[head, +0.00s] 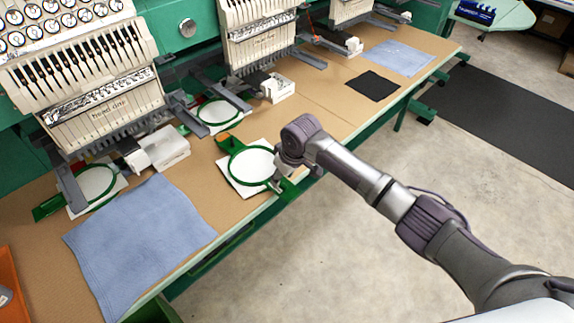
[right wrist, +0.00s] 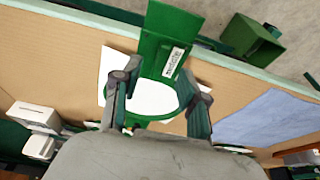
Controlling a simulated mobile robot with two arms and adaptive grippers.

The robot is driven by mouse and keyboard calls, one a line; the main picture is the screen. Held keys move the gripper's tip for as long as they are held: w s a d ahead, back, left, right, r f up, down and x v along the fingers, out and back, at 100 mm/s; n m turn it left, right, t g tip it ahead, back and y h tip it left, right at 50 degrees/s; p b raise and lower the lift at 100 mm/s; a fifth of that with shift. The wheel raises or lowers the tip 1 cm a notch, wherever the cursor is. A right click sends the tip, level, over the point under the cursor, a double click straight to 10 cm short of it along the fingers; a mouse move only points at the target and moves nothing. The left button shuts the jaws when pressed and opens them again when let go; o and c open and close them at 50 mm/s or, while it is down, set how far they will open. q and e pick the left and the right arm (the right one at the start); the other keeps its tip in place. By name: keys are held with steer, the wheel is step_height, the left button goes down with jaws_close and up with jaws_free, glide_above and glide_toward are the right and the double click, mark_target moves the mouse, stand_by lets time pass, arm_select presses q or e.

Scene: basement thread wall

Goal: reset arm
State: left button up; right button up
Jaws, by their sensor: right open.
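My right gripper (head: 281,178) is at the near edge of the tan table (head: 322,95), beside a green hoop (head: 233,176) with white fabric (head: 252,165). In the right wrist view the gripper (right wrist: 160,92) is open. Its two fingers show on either side of the hoop, below the hoop's green bracket (right wrist: 168,35) with a white label. I cannot tell whether the fingers touch it. Nothing is seen held between them. My right arm reaches in from the lower right. My left gripper is not in view.
Embroidery machine heads (head: 95,100) line the back, with green hoops (head: 218,112) under them. A blue cloth (head: 140,240), a black cloth (head: 373,85) and a light blue cloth (head: 398,57) lie on the table. An orange bin (head: 10,275) is at left.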

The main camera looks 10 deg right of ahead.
steer(key=v, duration=1)
steer(key=s+a+f+y, duration=0.1)
steer(key=s+f, duration=0.3)
steer(key=s, duration=0.3)
steer(key=s+a+f, duration=0.1)
steer(key=s+f, duration=0.4)
steer(key=s, duration=0.1)
steer(key=s+d+f+m+h, duration=0.1)
steer(key=s+d+m, duration=0.2)
steer(key=s+d, duration=0.55)
steer(key=s+d+m+h, duration=0.2)
steer(key=s+d, duration=0.3)
steer(key=s, duration=0.6)
step_height(320, 180, down, 27)
steer(key=s, duration=0.2)
steer(key=s+d+f+g, duration=0.1)
steer(key=s+d+f, duration=0.2)
steer(key=s+f, duration=1.2)
steer(key=shift+s+f+g, duration=0.3)
steer(key=shift+s+g, duration=0.1)
steer(key=shift+s, duration=0.05)
